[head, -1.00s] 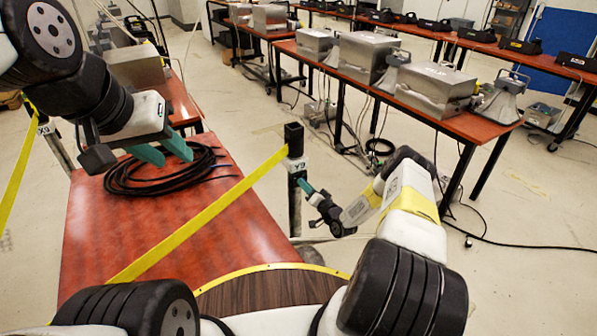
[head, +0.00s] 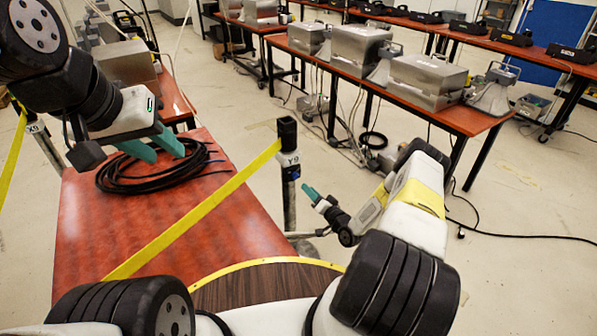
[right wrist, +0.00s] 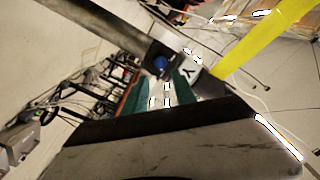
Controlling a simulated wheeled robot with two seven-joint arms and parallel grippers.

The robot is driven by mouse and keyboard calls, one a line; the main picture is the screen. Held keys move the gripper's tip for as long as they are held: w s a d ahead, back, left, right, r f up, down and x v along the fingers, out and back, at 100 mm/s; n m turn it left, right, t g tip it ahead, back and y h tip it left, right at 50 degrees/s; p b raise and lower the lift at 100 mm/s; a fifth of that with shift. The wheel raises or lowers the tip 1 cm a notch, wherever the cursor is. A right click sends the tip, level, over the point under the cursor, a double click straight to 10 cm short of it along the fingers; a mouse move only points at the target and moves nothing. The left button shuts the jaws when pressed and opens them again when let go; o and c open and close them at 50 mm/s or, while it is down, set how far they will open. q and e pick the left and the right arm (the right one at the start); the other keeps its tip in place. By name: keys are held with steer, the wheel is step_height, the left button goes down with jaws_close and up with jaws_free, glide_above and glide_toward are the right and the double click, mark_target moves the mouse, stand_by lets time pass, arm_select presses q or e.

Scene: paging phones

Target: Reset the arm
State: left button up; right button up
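My left gripper (head: 169,154) is at the upper left in the head view. Its two teal fingers are apart with nothing between them, over or in front of the coiled black cable (head: 150,176) on the red-brown table (head: 130,232). My right arm extends forward on the right side. Its gripper (head: 307,189) is just right of the black post marked Y9 (head: 289,190). In the right wrist view the right gripper (right wrist: 158,84) shows two teal fingers with a gap and nothing held. The post (right wrist: 188,66) crosses close beyond the fingertips there.
A yellow strap (head: 195,212) runs from the post across the table; it also shows in the right wrist view (right wrist: 252,45). A long table (head: 455,115) behind carries metal boxes (head: 425,80) and horn speakers. Cables lie on the floor. Open floor lies right of my right arm.

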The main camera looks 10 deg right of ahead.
stand_by(0.4)
steer(key=w+d+r+n+g+h, duration=0.15)
steer(key=w+r, duration=0.25)
steer(key=r, duration=0.5)
steer(key=w+d+r+n+g+h, duration=0.1)
steer(key=w+r+n+g, duration=0.2)
steer(key=r, duration=0.5)
steer(key=s+r+g+h, duration=0.1)
steer(key=s+r+h, duration=0.15)
steer(key=r, duration=0.65)
steer(key=s+r+g+h, duration=0.1)
steer(key=s+r, duration=0.3)
steer(key=r, duration=0.5)
steer(key=s+a+r+g, duration=0.1)
steer(key=s+r, duration=0.5)
steer(key=s, duration=0.3)
steer(key=s+a+r+g, duration=0.1)
steer(key=s+a+r, duration=0.1)
steer(key=s+r, duration=0.45)
steer(key=s+a+g, duration=0.1)
steer(key=s+a, duration=0.1)
steer(key=s, duration=0.8)
steer(key=s+a+g+y, duration=0.1)
steer(key=s+a, duration=0.1)
steer(key=s, duration=0.8)
steer(key=shift+s+a+r+n, duration=0.15)
steer(key=shift+s+a+n, duration=0.1)
steer(key=shift+a+n, duration=0.2)
